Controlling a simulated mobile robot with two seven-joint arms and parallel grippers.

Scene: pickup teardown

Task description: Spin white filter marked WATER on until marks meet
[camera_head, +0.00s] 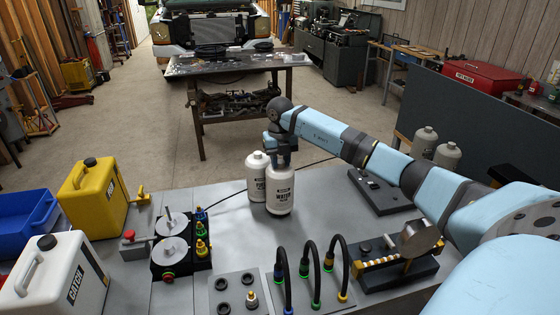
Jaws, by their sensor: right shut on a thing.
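The white filter marked WATER (280,193) stands upright on the grey bench near its far edge. My right gripper (281,158) comes down from above and is shut on the top of this filter. Its fingertips are partly hidden behind the gripper body and the filter's top. A second white filter (257,178) with dark lettering stands just behind and to the left of it. A black block (178,248) with two round silver discs and coloured fittings lies to the left on the bench. I cannot make out any alignment marks. My left gripper is not in view.
A yellow can (95,197), a white CATCH can (55,275) and a blue bin (27,222) stand at the left. Black hoses (312,270) rise at the front.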

